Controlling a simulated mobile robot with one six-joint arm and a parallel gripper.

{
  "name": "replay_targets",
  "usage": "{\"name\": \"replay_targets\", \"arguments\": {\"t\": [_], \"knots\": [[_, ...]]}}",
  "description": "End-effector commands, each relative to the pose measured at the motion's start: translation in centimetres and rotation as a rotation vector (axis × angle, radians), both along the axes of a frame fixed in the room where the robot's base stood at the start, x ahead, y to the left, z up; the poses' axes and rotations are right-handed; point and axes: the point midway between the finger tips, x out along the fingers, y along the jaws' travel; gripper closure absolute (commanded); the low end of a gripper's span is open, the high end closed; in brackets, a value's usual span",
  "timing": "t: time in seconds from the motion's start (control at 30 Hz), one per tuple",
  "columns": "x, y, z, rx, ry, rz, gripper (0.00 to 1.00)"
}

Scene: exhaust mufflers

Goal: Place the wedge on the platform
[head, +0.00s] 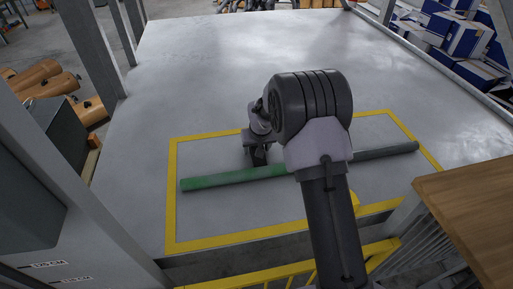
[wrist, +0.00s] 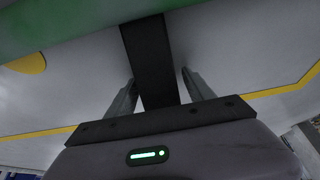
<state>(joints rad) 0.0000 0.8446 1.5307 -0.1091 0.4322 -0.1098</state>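The wedge, a dark block (wrist: 152,60), shows in the wrist view between my gripper's fingers (wrist: 158,75). Its far end meets the edge of the green pipe, and I cannot tell whether they touch. Narrow space shows beside the right finger, so a firm hold is not clear. In the head view my gripper (head: 258,146) is low over the platform (head: 215,222), just behind the pipe. A dark piece there may be the wedge or part of my gripper. The platform is grey with a yellow outlined rectangle.
A long pipe, green at left (head: 220,179) and dark grey at right, lies across the yellow rectangle (head: 172,200). Orange-brown cylinders (head: 50,82) lie at left, blue-white boxes (head: 462,38) at back right. A wooden surface (head: 470,205) stands front right. The platform's far part is clear.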

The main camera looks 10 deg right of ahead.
Motion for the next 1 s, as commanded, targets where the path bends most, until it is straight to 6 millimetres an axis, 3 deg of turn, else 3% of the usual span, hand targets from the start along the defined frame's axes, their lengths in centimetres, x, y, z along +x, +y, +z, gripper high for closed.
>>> {"name": "replay_targets", "arguments": {"t": [0.17, 0.27, 0.6, 0.8, 0.87, 0.97, 1.0], "knots": [[0.0, 0.0, 0.3, 0.000, 0.000, 0.000, 0.38], [-0.2, 0.0, 1.5, 0.000, -0.003, 0.000, 0.38], [-3.6, 0.0, 9.5, 0.000, -0.003, 0.000, 0.38], [-4.9, 0.0, 12.1, 0.003, -0.004, -0.005, 0.38], [-6.2, 0.1, 14.3, 0.017, -0.014, -0.022, 0.38], [-11.9, 0.6, 20.5, 0.067, -0.037, -0.086, 0.38], [-15.1, 0.9, 23.0, 0.097, -0.047, -0.117, 0.38]]}}
